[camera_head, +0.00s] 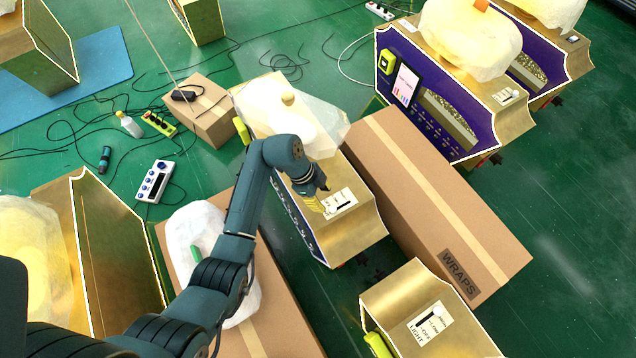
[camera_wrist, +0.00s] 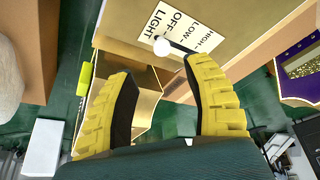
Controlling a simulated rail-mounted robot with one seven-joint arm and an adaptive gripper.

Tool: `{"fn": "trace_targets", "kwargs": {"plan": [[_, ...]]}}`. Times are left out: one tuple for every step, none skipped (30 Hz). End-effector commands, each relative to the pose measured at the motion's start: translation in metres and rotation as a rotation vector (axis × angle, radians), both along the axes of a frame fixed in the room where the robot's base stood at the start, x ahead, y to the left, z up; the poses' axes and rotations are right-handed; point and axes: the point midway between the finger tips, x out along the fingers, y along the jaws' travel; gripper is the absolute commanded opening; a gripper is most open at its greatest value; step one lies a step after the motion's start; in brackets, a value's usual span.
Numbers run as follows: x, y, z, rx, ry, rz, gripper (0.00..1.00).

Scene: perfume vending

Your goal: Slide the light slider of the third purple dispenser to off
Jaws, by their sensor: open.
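The gold dispenser (camera_head: 350,235) under my gripper stands mid-view, with a row of marks along its narrow dark side. Its white light label (camera_head: 340,201) is just right of my gripper (camera_head: 318,200). In the wrist view the light label (camera_wrist: 170,22) reads LIGHT, OFF, LOW, HIGH. The white slider knob (camera_wrist: 161,46) appears close to the OFF side of the label, but its exact setting is hard to judge. My gripper (camera_wrist: 160,78) is open, with its yellow fingers wide apart and nothing between them. The knob shows beyond the fingertips, apart from both.
A long cardboard box marked WRAPS (camera_head: 430,205) lies close on the dispenser's right. Another gold dispenser (camera_head: 425,315) stands in front, and a purple-fronted one (camera_head: 440,110) at the upper right. A wrapped lump (camera_head: 300,115) sits behind my gripper. Cables lie across the green floor.

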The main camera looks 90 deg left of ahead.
Motion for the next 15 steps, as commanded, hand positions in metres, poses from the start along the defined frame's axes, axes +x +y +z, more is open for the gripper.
{"fn": "trace_targets", "kwargs": {"plan": [[-0.004,0.002,0.011,0.003,-0.001,0.002,0.51],[-0.007,0.003,0.016,0.003,0.000,0.002,0.51],[-0.009,0.004,0.022,0.001,0.000,0.003,0.51],[-0.011,0.004,0.026,0.000,0.000,0.002,0.51],[-0.012,0.004,0.030,0.001,0.000,0.002,0.51],[-0.013,0.004,0.034,0.000,0.000,0.001,0.51],[-0.014,0.005,0.036,-0.001,0.000,0.001,0.51],[-0.015,0.005,0.037,-0.001,0.000,0.001,0.51],[-0.015,0.005,0.038,-0.002,0.001,0.001,0.51],[-0.016,0.005,0.039,-0.002,0.001,0.001,0.51],[-0.016,0.005,0.039,-0.002,0.001,0.000,0.51],[-0.016,0.005,0.039,-0.002,0.001,0.000,0.51],[-0.016,0.005,0.039,-0.002,0.001,0.000,0.51],[-0.015,0.005,0.039,-0.002,0.001,0.000,0.51],[-0.015,0.005,0.039,-0.002,0.001,0.000,0.51]]}}
